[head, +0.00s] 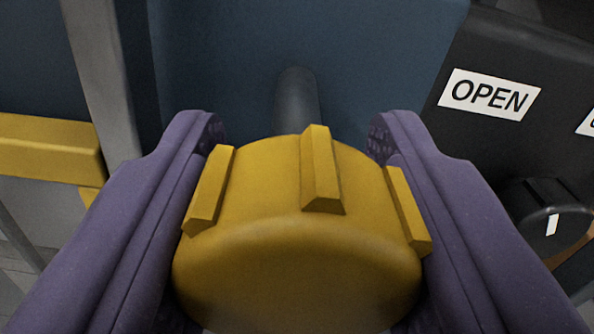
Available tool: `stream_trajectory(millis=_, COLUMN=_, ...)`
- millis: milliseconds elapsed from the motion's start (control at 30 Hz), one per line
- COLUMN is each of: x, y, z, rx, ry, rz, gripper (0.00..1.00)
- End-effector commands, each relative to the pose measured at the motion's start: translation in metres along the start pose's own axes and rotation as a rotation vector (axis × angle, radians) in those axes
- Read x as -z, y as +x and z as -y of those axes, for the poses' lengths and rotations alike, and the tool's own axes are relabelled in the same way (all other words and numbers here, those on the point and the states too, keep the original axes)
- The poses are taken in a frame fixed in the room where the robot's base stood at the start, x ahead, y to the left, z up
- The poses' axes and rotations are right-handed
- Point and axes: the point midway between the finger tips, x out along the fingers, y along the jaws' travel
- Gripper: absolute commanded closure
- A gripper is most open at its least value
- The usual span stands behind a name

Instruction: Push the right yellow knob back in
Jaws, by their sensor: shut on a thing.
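The yellow knob (300,240) is large in the lower middle of the head view, round with raised ribs on its rim. A dark shaft (297,100) runs from behind it to the blue panel (390,60), so the knob stands out from the panel. My gripper (298,135) has its two purple fingers on either side of the knob and is shut on it. The fingertips reach past the knob toward the panel. Whether this is the right one of several knobs cannot be told from this view.
A black panel with a white OPEN label (490,95) and a black dial (548,222) with a white mark stands at the right, close to the right finger. A yellow bar (50,150) and a grey upright post (100,80) are at the left.

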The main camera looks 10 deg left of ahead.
Motion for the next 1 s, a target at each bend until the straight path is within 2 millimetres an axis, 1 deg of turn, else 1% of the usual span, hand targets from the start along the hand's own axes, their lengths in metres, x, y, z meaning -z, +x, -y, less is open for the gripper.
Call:
stream_trajectory(millis=200, x=-0.003, y=0.026, z=0.001, rx=0.0, ry=-0.003, rz=-0.005, gripper=1.0)
stream_trajectory(millis=267, x=-0.002, y=0.029, z=0.0, rx=-0.001, ry=-0.001, rz=-0.002, gripper=1.0)
stream_trajectory(millis=467, x=0.0, y=0.029, z=0.0, rx=-0.001, ry=0.0, rz=0.0, gripper=1.0)
stream_trajectory(millis=500, x=0.0, y=0.029, z=0.0, rx=-0.001, ry=0.0, rz=0.0, gripper=0.51)
stream_trajectory(millis=600, x=0.0, y=0.028, z=0.0, rx=-0.001, ry=0.0, rz=0.0, gripper=0.3)
stream_trajectory(millis=1000, x=0.0, y=0.028, z=0.0, rx=0.0, ry=0.0, rz=-0.001, gripper=0.3)
